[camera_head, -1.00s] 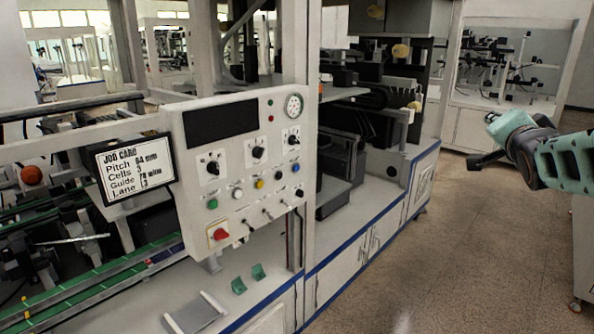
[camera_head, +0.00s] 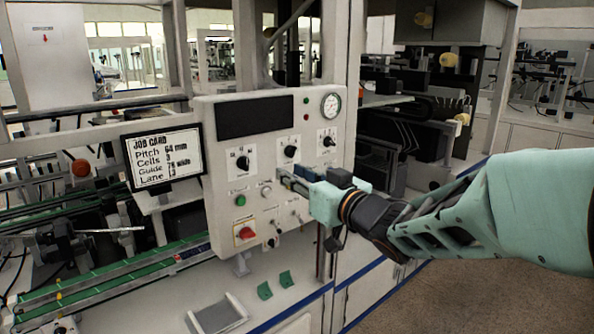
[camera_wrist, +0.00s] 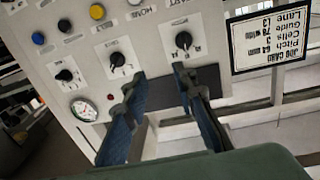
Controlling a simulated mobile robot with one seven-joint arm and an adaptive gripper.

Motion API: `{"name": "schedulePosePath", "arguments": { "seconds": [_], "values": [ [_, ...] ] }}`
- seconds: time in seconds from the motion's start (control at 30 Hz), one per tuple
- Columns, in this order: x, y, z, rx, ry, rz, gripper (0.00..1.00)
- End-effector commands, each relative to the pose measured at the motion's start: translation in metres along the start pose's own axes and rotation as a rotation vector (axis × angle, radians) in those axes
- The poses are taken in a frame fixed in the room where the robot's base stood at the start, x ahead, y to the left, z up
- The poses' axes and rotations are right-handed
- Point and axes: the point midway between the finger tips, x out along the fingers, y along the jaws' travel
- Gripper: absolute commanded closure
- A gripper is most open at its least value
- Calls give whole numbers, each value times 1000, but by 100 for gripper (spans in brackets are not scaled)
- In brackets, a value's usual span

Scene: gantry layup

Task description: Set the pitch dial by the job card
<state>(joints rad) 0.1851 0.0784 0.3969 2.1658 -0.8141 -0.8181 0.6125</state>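The job card (camera_head: 162,157) stands left of the control panel (camera_head: 224,206) and reads "Pitch 64 mm". It shows upside down in the wrist view (camera_wrist: 271,40). Three black dials sit in a row on the panel: left (camera_head: 242,163), middle (camera_head: 290,151) and right (camera_head: 328,141). In the wrist view they run the other way: left dial (camera_wrist: 183,40), middle dial (camera_wrist: 117,58), right dial (camera_wrist: 65,75). Their labels are too small to tell which is pitch. My gripper (camera_wrist: 158,84) is open and empty in front of the panel, its fingers apart and just short of the dials.
A dark display (camera_head: 240,115) and a round gauge (camera_head: 331,104) are on the upper panel. Coloured buttons, a red button (camera_head: 246,233) and toggle switches are below the dials. A green conveyor (camera_head: 110,283) runs at lower left. Open floor (camera_head: 430,308) lies at right.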

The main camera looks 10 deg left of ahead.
Motion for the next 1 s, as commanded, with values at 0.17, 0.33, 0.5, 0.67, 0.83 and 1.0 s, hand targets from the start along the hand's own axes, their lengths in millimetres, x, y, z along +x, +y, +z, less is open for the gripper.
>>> {"name": "schedulePosePath", "arguments": {
  "seconds": [0.17,0.33,0.5,0.67,0.83,1.0],
  "values": [
    [8,-37,8,-28,11,-86,75],
    [22,-44,8,-32,13,-98,75],
    [52,-47,7,-28,13,-99,75],
    [80,-49,7,-29,13,-97,75],
    [102,-50,6,-29,12,-95,75],
    [113,-51,6,-30,13,-94,75]
  ]
}}
